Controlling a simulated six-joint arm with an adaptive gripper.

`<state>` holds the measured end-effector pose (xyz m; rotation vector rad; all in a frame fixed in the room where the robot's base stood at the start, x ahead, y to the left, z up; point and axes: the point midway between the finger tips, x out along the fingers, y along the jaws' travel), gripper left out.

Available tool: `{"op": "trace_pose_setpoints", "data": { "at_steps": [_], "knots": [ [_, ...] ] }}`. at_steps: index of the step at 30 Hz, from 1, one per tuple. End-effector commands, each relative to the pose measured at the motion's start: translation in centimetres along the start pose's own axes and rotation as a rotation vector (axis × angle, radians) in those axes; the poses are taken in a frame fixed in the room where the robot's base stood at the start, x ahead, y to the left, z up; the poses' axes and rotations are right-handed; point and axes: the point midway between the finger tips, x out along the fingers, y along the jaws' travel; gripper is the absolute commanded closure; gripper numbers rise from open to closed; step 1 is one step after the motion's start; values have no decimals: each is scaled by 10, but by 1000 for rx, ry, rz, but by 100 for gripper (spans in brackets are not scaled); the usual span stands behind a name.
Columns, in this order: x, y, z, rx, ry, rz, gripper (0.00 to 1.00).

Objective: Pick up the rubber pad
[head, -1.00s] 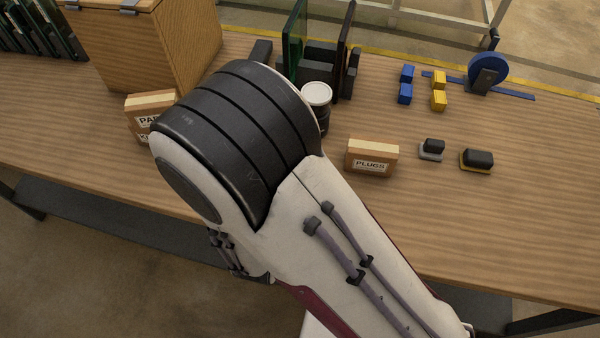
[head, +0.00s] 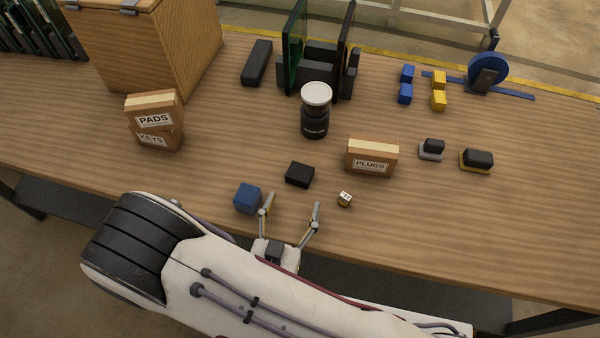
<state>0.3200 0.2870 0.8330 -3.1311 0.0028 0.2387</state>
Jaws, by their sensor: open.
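I cannot tell how high the fingertips are above the table.
A blue cube (head: 247,198) is close beside the left finger, and a small die (head: 345,199) is right of the right finger. The PLUGS box (head: 371,158), a lidded black jar (head: 315,112) and the PADS box (head: 155,120) stand behind. The table's right front is clear.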

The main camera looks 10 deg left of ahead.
Motion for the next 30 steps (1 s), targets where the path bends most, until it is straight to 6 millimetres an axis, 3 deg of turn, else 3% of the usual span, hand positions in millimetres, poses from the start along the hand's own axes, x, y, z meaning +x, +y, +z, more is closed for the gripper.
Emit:
{"op": "trace_pose_setpoints", "data": {
  "at_steps": [13, 30],
  "knots": [
    [1, 0, 0, -1, 3, 0, 36],
    [26, -1, 0, -1, 2, -1, 36]
  ]
}}
